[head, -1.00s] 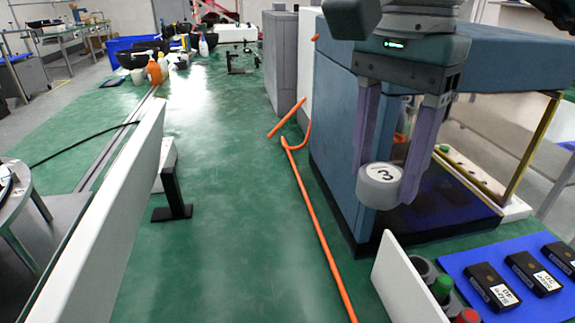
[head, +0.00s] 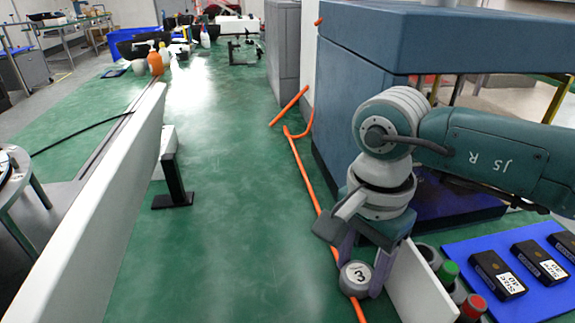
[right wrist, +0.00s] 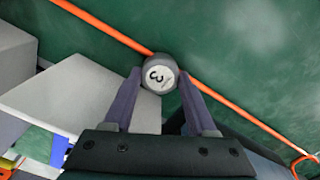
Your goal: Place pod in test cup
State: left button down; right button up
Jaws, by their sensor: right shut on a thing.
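The pod (head: 356,278) is a small grey-white round piece marked "3". My right gripper (head: 361,272) is shut on it and holds it low over the green surface, beside the orange cable and left of a white upright panel. In the right wrist view the pod (right wrist: 160,74) sits between the two purple fingertips, its marked face showing. A grey round cup-like holder (head: 429,256) stands behind the panel, partly hidden; I cannot tell for sure that it is the test cup. My left gripper is not in view.
The white panel (head: 421,285) stands close right of my right gripper. Green (head: 448,271) and red (head: 474,305) round pieces are behind it. Black labelled boxes (head: 497,274) lie on a blue mat (head: 465,248). An orange cable (head: 302,172) runs along the floor.

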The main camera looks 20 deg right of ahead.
jog(key=shift+f, duration=0.2)
jog(key=o, duration=1.3)
jog(key=shift+o, duration=0.2)
jog(key=shift+r, duration=0.1)
